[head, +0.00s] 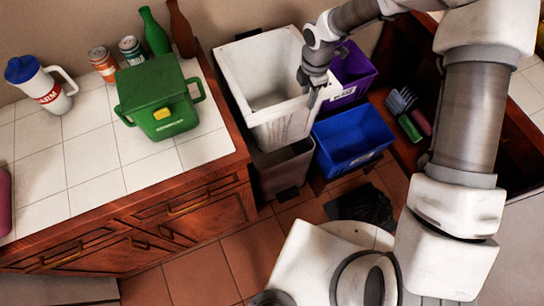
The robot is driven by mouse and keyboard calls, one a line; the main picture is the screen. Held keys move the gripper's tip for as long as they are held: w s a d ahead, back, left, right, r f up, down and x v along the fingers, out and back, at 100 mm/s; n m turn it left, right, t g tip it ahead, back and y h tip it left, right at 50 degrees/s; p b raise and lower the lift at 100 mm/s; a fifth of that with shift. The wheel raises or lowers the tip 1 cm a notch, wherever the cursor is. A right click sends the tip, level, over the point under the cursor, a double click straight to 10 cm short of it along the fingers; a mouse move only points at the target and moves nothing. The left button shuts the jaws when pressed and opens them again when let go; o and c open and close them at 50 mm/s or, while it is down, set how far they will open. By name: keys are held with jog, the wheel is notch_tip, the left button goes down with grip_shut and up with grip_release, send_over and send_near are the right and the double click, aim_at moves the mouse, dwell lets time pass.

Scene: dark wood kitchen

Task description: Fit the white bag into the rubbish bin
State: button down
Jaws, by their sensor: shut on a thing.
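The white bag (282,128) is open-topped and box-shaped, with grey smudges on its front. It stands upright over the grey-brown rubbish bin (283,172), beside the counter. The bin's front and part of its rim show below the bag. I cannot tell whether the bag's lower end is inside the bin or just above it. My gripper (313,84) reaches down from the upper right and is shut on the bag's right rim. The fingertips are small and partly hidden against the bag.
A blue bin (352,138) and a purple bin (350,78) stand close on the right. A black bag (362,207) lies on the floor. The tiled counter (45,170) on the left holds a green container (160,98), a white jug (40,86), cans and bottles.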

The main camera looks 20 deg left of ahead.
jog(key=b, duration=2)
send_near(302, 135)
jog(key=f, duration=0.2)
jog(key=s+f, duration=0.2)
jog(key=f, duration=0.1)
jog(key=shift+d+f, duration=0.1)
jog(key=shift+f, duration=0.2)
jog(key=shift+f+b, duration=0.25)
jog(key=shift+b, duration=0.45)
jog(key=shift+d+b, duration=0.1)
jog(key=shift+b, duration=0.25)
notch_tip(302, 135, down, 18)
jog(key=b, duration=0.5)
jog(key=shift+r+b, duration=0.15)
jog(key=shift+b, duration=0.15)
jog(key=shift+f+b, duration=0.3)
jog(key=shift+f, duration=0.05)
jog(key=c, duration=0.6)
grip_release()
